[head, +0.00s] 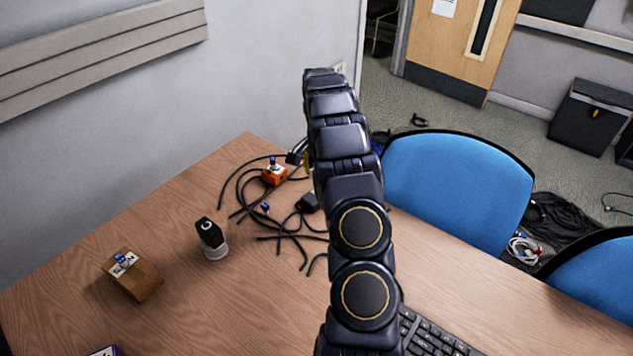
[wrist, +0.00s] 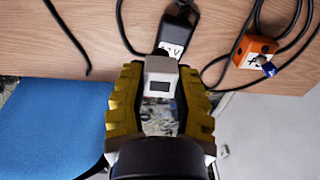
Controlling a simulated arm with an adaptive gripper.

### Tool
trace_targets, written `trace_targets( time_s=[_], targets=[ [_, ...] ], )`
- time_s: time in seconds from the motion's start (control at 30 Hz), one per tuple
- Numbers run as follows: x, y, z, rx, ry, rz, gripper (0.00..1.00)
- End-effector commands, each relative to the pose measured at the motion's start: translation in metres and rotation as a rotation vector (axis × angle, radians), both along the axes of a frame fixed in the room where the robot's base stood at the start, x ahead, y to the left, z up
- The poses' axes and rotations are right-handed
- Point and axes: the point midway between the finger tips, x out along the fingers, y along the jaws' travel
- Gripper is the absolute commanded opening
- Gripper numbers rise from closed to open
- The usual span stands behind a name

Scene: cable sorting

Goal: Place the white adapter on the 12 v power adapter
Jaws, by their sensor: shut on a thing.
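My gripper (wrist: 160,84) is shut on the white adapter (wrist: 161,67), which sits between the yellow fingertips in the wrist view. The adapter is a small white block with a dark grey rectangular opening. The 12 V power adapter (wrist: 177,32) is a black brick with a white label and a cable, lying on the table just beyond the white adapter in the wrist view. The two look apart, but the height between them is unclear. The black brick (head: 307,202) also shows in the head view, beside my arm. There, my arm hides most of the gripper and the white adapter.
An orange box (wrist: 254,50) with a blue-topped part lies among black cables on the table (head: 180,300). A keyboard (head: 430,335) is at the front; blue chairs (head: 455,185) stand right.

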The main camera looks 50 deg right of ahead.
Motion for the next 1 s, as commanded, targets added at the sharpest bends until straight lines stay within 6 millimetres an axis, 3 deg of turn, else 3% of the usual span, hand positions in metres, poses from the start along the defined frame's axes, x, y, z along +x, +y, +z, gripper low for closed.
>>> trace_targets(
  time_s=[0.17, 0.57, 0.8, 1.0],
  targets=[
    [0.011, -0.014, -0.024, 0.001, -0.001, -0.002, 0.0],
    [0.02, -0.024, -0.037, -0.003, -0.002, 0.001, 0.0],
    [0.02, -0.026, -0.067, 0.001, 0.0, -0.002, 0.0],
    [0.022, -0.025, -0.07, -0.002, -0.001, 0.0, 0.0]
  ],
)
